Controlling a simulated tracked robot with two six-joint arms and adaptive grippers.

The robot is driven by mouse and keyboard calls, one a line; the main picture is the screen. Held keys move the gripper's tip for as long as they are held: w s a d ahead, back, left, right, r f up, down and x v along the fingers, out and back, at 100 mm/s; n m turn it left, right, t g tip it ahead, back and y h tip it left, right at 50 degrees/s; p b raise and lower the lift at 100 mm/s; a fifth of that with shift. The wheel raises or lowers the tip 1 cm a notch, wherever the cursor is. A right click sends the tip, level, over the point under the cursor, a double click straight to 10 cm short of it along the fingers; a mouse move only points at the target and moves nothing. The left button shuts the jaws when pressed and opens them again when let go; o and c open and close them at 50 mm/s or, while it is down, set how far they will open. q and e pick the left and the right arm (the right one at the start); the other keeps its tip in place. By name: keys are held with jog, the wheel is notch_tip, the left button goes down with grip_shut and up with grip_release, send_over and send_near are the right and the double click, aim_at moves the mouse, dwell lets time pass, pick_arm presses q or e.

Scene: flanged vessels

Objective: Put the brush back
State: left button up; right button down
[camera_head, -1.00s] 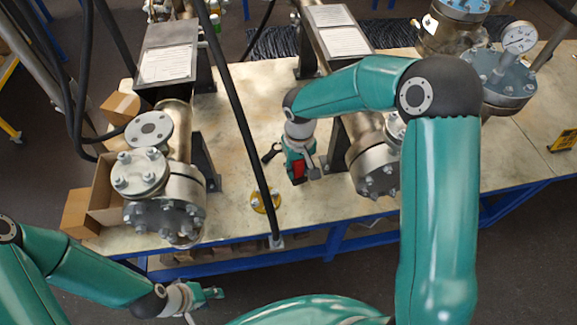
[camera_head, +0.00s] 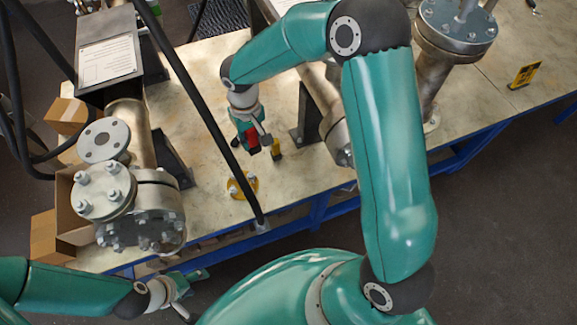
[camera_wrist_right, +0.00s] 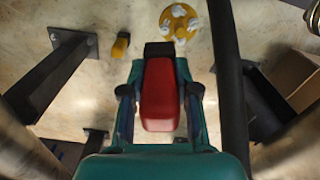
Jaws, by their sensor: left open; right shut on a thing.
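My right gripper (camera_head: 247,138) is over the bench between the two vessels, shut on a red block with a dark end. I take this for the brush (camera_head: 252,141), though no bristles can be made out. In the right wrist view the brush (camera_wrist_right: 160,95) sits between the two fingers of my right gripper (camera_wrist_right: 160,92). I cannot tell if it touches the bench. A small yellow and black block (camera_head: 276,151) stands close beside it, to the right; it also shows in the right wrist view (camera_wrist_right: 121,44). My left gripper (camera_head: 192,277) is open and empty before the bench's front edge.
A yellow disc (camera_head: 241,186) with pale pieces lies near the front edge. A black hose (camera_head: 196,105) crosses left of my right gripper. A flanged vessel (camera_head: 127,195) and cardboard boxes (camera_head: 46,236) stand left. A yellow sign (camera_head: 524,75) stands right, with bare bench (camera_head: 470,105) around it.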

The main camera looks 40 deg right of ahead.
jog(key=s+d+f+b, duration=0.1)
jog(key=d+f+b, duration=0.1)
jog(key=f+b, duration=0.5)
jog(key=s+d+f+m+b, duration=0.1)
jog(key=s+d+f+b, duration=0.1)
jog(key=f+b, duration=0.5)
jog(key=s+d+f+m+b, duration=0.1)
jog(key=s+d+f+b, duration=0.1)
jog(key=f+b, duration=0.5)
jog(key=shift+s+d+f, duration=0.2)
jog(key=shift+d+f, duration=0.4)
jog(key=shift+f, duration=0.35)
jog(key=shift+f+b, duration=0.6)
jog(key=shift+b, duration=0.05)
jog(key=shift+f+b, duration=0.5)
jog(key=shift+b, duration=0.05)
jog(key=c, duration=0.8)
grip_release()
jog(key=o, duration=0.5)
jog(key=shift+w+r, duration=0.1)
jog(key=shift+r+p, duration=2.4)
jog(key=shift+r, duration=1.1)
